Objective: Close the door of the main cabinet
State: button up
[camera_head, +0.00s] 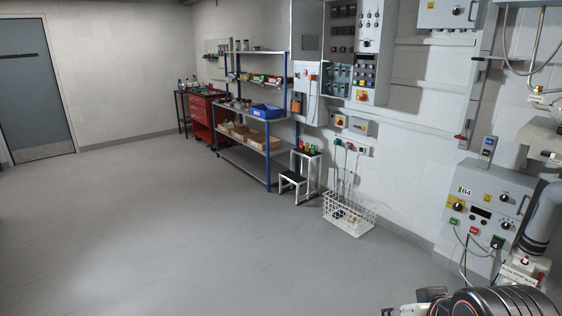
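The task names a main cabinet; a tall grey wall cabinet (345,45) at upper centre right seems to be it. Its front shows rows of switches, knobs and indicators, and its top is cut off by the frame. A grey panel (306,28) with a dark rectangle stands at its left side and looks like its door, swung open; I cannot be sure. My gripper (415,306) seems to be the dark and silver part at the bottom right edge, mostly cut off. Its fingertips are not clear. It is well apart from the cabinet.
A white wire basket (348,216) and a small step stool (293,183) stand on the floor below the cabinet. Blue-framed shelves (240,165) and a red tool cart (203,115) stand farther left. A control box (484,205) is at right. The grey floor is wide open.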

aim_at(307, 23)
jog(key=i+j+u, duration=0.3)
jog(key=i, duration=0.25)
jog(key=i+j+u, duration=0.3)
jog(key=i, duration=0.3)
jog(key=i+u, duration=0.3)
jog(key=i, duration=0.3)
jog(key=i+z, duration=0.1)
jog(key=i, duration=0.95)
jog(key=i+j, duration=0.15)
jog(key=i, duration=0.9)
jog(key=i+j+z, duration=0.1)
jog(key=i+z, duration=0.4)
jog(key=i+j+z, duration=0.2)
jog(key=z, duration=0.25)
jog(key=i+j+z, duration=0.35)
jog(key=z, duration=0.15)
jog(key=i+j+z, duration=0.3)
jog(key=j+z, duration=0.15)
jog(key=i+j+z, duration=0.15)
jog(key=j+z, duration=0.15)
jog(key=j, duration=0.2)
jog(key=i+j+z, duration=0.1)
jog(key=j+z, duration=0.15)
jog(key=j, duration=0.25)
